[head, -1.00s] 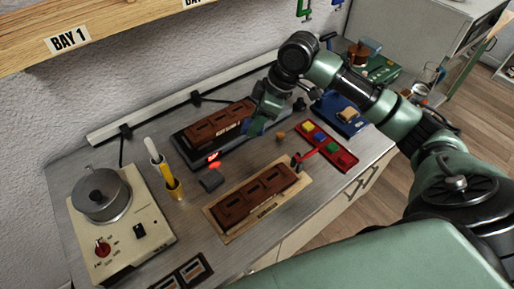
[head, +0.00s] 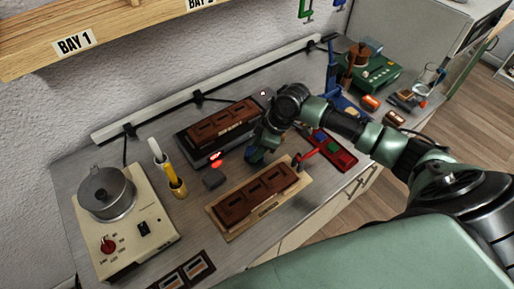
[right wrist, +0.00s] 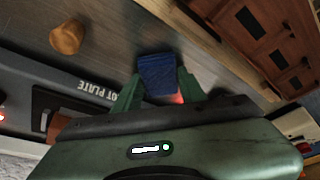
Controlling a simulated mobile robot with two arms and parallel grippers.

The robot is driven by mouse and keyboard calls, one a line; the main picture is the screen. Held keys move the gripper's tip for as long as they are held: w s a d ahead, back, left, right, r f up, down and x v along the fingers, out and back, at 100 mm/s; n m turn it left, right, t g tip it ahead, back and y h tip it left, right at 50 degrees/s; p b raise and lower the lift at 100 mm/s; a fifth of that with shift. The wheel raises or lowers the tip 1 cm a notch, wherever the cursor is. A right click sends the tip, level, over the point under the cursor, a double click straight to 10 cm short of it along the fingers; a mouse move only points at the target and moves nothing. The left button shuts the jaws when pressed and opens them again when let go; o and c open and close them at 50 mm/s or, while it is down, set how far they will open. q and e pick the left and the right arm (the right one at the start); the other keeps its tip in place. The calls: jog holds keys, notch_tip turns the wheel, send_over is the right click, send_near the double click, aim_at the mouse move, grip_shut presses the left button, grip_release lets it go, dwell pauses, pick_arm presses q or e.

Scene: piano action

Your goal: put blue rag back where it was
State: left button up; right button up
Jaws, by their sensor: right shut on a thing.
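The blue rag (right wrist: 158,74) shows as a small dark blue piece between the green fingertips in the right wrist view. My right gripper (right wrist: 157,88) is shut on it. In the head view this gripper (head: 256,156) is between the hot plate and the wooden board, over the bench, and mostly hides the rag. I cannot tell whether the rag touches the bench. My left gripper is not in view.
The hot plate (head: 192,155) bears a brown block. Another brown block (head: 258,197) lies on the wooden board (head: 222,227).

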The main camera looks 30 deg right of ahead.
jog(key=shift+f, duration=0.15)
jog(key=o, duration=1.3)
jog(key=shift+r, duration=0.25)
jog(key=b+v, duration=0.1)
jog(key=v, duration=1.1)
jog(key=shift+b, duration=0.4)
